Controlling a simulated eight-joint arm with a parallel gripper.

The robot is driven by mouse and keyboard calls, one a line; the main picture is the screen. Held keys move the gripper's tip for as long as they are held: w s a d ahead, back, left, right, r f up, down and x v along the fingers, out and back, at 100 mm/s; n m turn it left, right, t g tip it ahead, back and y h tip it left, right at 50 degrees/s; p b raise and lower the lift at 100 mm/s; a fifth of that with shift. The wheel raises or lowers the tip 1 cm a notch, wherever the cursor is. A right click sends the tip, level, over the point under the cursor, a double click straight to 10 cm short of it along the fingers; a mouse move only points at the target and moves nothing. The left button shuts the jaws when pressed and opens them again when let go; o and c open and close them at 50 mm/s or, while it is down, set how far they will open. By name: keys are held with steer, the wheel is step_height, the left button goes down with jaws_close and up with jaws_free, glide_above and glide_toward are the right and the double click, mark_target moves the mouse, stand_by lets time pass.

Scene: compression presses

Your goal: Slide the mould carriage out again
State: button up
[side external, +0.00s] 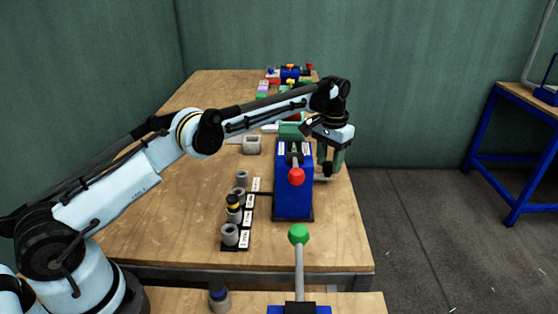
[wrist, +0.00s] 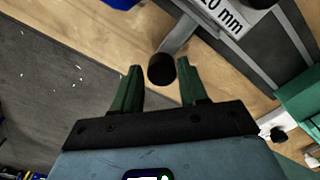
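The blue press (side external: 293,200) stands on the wooden bench, with a red-knobbed lever (side external: 297,176) at its front. In the wrist view, a black round knob (wrist: 161,69) sits on the end of a grey bar (wrist: 181,34), which runs up toward grey parts beside a "20 mm" label (wrist: 222,14). It looks like the mould carriage's handle; the carriage body is mostly hidden. My gripper (side external: 331,168) is at the right side of the press. Its green fingers are apart, one on each side of the knob, with visible gaps between fingers and knob.
A black rack (side external: 236,243) with several grey cylinders and labels stands left of the press. A green-knobbed lever (side external: 298,235) rises in the foreground. A green block (wrist: 300,98) lies at the right of the wrist view. Floor is open beyond the bench's right edge.

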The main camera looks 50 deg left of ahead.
steer(key=shift+o, duration=1.2)
steer(key=shift+s, duration=0.1)
